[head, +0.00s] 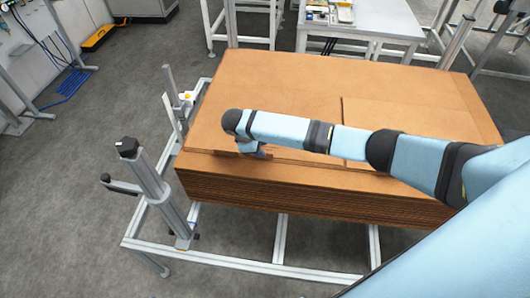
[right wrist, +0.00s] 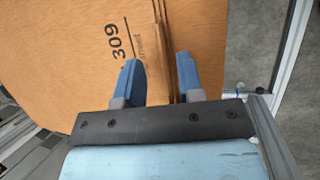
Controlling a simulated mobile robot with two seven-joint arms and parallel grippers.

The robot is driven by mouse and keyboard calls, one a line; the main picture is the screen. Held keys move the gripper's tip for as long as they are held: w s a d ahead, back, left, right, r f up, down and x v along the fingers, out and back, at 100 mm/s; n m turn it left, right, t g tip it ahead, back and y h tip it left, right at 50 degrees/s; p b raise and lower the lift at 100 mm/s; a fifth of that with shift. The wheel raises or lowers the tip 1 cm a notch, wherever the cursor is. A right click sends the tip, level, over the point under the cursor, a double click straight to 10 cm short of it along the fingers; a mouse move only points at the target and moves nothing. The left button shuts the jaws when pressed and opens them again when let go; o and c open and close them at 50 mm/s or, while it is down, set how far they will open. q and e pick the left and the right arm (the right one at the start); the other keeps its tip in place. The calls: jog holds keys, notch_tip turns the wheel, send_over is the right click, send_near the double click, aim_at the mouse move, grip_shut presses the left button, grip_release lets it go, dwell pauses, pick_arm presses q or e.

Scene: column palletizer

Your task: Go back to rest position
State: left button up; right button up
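My right arm reaches in from the right across a stack of flat brown cardboard (head: 270,90). My right gripper (head: 252,152) is at the near left part of the stack, close to its front edge, and is partly hidden by the wrist. In the right wrist view the two blue fingers of the right gripper (right wrist: 161,80) stand apart. Cardboard edges (right wrist: 160,30) show between and beyond them, beside a sheet printed "309" (right wrist: 70,50). No firm grip on a sheet shows. My left gripper is not in view.
The stack rests on a grey metal frame (head: 240,262) with an upright post (head: 155,185) at its left. A white table (head: 375,18) stands behind the stack. An orange item (head: 98,38) lies by the left wall.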

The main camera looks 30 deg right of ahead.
jog(key=v, duration=0.9)
jog(key=s+a+f+m+t+y+p, duration=0.15)
jog(key=s+a+f+t+y, duration=0.5)
jog(key=s+a+f, duration=0.7)
jog(key=s+d+r+m+t+y, duration=0.1)
jog(key=s+d+r+m+t, duration=0.1)
jog(key=s+d, duration=0.2)
jog(key=s+d+r+m+t+y, duration=0.1)
jog(key=s+d+r+m+t, duration=0.2)
jog(key=s, duration=0.8)
jog(key=shift+s+d+p, duration=0.3)
jog(key=shift+d+p, duration=0.15)
jog(key=shift+d, duration=0.75)
